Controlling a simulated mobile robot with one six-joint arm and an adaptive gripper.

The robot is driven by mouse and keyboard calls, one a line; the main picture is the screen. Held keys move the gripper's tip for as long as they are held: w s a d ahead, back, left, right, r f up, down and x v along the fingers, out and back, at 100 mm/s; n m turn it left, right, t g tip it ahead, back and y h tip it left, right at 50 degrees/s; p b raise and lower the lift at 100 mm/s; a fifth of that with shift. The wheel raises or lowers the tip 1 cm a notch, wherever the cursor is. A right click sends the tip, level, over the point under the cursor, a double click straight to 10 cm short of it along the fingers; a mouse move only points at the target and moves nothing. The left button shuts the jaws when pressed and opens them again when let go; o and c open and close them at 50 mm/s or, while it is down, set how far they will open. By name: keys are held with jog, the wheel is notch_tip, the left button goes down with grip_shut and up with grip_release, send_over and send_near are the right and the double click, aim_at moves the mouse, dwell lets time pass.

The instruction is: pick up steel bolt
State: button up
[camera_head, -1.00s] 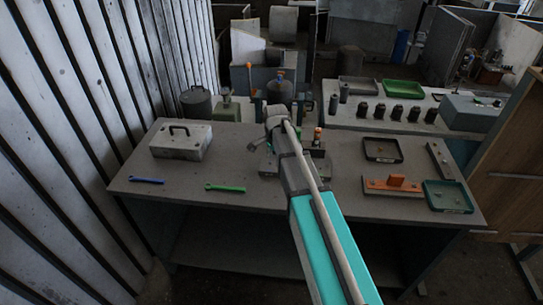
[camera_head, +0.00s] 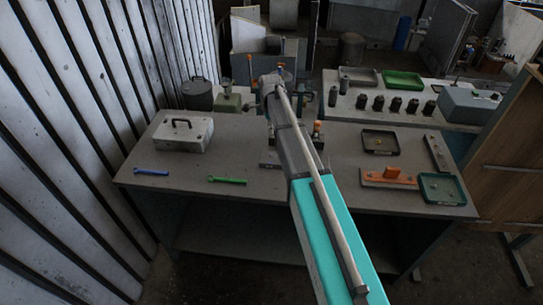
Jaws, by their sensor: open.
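My arm reaches up and away over the workbench, and my gripper (camera_head: 270,84) is at its far end above the bench's back edge. It is open; its fingers are small and mostly hidden behind the wrist. No steel bolt can be told for sure. A dark fixture (camera_head: 270,165) on the bench is partly hidden behind my arm.
A grey case (camera_head: 184,135), a blue wrench (camera_head: 151,172) and a green wrench (camera_head: 227,181) lie on the left. An orange block part (camera_head: 388,177) and a grey bar (camera_head: 436,152) lie on the right. A second bench behind holds several black cylinders (camera_head: 378,103) and another green tray (camera_head: 403,79).

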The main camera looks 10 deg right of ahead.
jog(key=b, duration=0.8)
send_over(270, 154)
jog(key=shift+d+f, duration=0.15)
jog(key=shift+f, duration=4.15)
jog(key=shift+f+b, duration=2.6)
jog(key=shift+b, duration=0.15)
jog(key=shift+f, duration=0.2)
grip_shut()
